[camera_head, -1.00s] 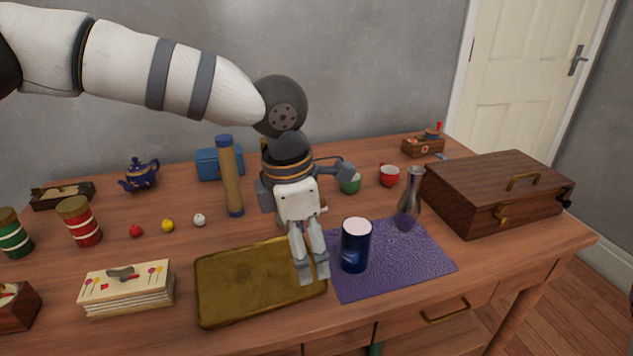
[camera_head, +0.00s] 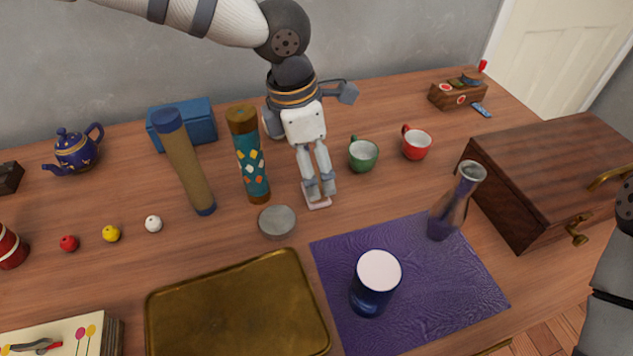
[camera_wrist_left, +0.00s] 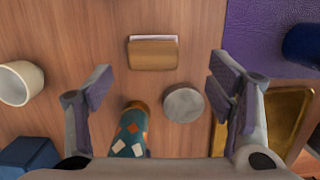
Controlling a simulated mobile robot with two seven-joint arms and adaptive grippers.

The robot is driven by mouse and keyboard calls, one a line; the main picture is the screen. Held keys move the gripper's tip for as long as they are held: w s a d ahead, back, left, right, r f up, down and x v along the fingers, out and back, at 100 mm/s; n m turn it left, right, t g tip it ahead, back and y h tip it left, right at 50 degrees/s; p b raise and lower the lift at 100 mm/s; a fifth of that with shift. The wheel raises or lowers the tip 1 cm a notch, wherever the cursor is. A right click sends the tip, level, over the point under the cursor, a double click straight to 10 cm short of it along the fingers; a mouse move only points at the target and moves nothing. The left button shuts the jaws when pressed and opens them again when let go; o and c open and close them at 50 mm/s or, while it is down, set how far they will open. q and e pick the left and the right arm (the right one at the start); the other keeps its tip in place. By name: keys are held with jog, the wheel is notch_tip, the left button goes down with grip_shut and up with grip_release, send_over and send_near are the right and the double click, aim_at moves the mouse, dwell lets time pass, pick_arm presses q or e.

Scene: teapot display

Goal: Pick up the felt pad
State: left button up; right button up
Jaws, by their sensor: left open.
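A small block with a tan top and a pale edge, which looks like the felt pad (camera_wrist_left: 153,54), lies on the table. In the head view the felt pad (camera_head: 317,202) shows as a pale pinkish strip at my left fingertips, partly hidden by them. My left gripper (camera_head: 319,190) points down over it behind the purple mat. In the wrist view the left gripper (camera_wrist_left: 160,85) is open and empty, with the pad ahead between its spread fingers. I cannot tell whether the fingers touch it. My right gripper is not in view.
A grey round disc (camera_head: 277,222) and a patterned tube (camera_head: 250,160) stand close by on the left. A green cup (camera_head: 363,155) is to the right. In front are a brass tray (camera_head: 240,310) and a purple mat (camera_head: 440,300) with a blue tumbler (camera_head: 374,285) and a vase (camera_head: 452,205).

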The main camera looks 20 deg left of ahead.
pick_arm(q)
jog(key=f, duration=0.2)
jog(key=w+f, duration=0.1)
jog(key=f, duration=0.2)
jog(key=shift+w+d+f, duration=0.1)
jog(key=shift+d+f, duration=0.1)
jog(key=shift+f, duration=0.05)
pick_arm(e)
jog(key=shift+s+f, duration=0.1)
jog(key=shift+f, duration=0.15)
pick_arm(q)
jog(key=shift+r, duration=0.1)
jog(key=shift+c, duration=0.6)
jog(key=c, duration=1.3)
notch_tip(320, 180, up, 4)
jog(key=shift+f, duration=0.25)
jog(key=s+d+r+p, duration=0.2)
jog(key=s+r, duration=0.7)
jog(key=s, duration=0.5)
jog(key=shift+r, duration=0.25)
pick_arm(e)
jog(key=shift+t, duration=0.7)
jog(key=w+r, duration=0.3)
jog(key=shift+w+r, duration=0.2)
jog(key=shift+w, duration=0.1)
